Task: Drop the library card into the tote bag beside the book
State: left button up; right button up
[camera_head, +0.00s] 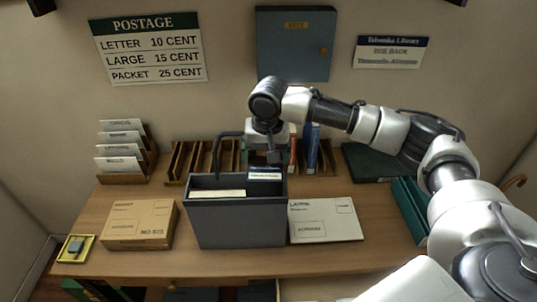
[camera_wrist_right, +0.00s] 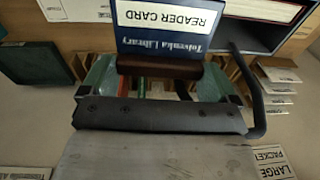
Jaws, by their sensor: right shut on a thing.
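The library card, dark blue with a white label reading "READER CARD", shows large in the right wrist view (camera_wrist_right: 165,40) and small in the head view (camera_head: 265,176). My right gripper (camera_head: 268,157) is shut on its upper edge; its fingers also show in the wrist view (camera_wrist_right: 155,85). The card hangs at the right half of the opening of the dark grey tote bag (camera_head: 238,227). I cannot tell whether its lower edge is below the rim. A pale book edge (camera_head: 218,193) shows inside the bag's left half. My left gripper is not in view.
A tan parcel (camera_head: 140,224) lies left of the bag and a white parcel (camera_head: 325,220) right of it. The bag's arched handle (camera_head: 217,150) rises at the back left. Wooden racks (camera_head: 188,162) with several slots stand behind. A dark green book (camera_head: 375,163) lies back right.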

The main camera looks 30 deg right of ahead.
aim_at(269, 167)
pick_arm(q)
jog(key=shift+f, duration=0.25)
pick_arm(e)
jog(key=shift+g, duration=0.6)
jog(key=f, duration=0.1)
jog(key=s+f, duration=0.1)
jog(key=f, duration=0.2)
jog(key=shift+s+d+f, duration=0.1)
jog(key=shift+s+f, duration=0.05)
jog(key=shift+s, duration=0.25)
jog(key=o, duration=0.6)
jog(key=shift+r, duration=0.45)
jog(key=r, duration=0.2)
jog(key=w+r+b, duration=0.1)
jog(key=r, duration=0.1)
jog(key=w+r+b, duration=0.1)
jog(key=r, duration=0.1)
jog(key=shift+r, duration=0.1)
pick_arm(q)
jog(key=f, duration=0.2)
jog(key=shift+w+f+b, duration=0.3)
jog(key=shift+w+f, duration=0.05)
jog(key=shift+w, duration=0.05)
pick_arm(e)
notch_tip(269, 167, up, 8)
jog(key=s+t, duration=0.1)
jog(key=shift+s+d, duration=0.1)
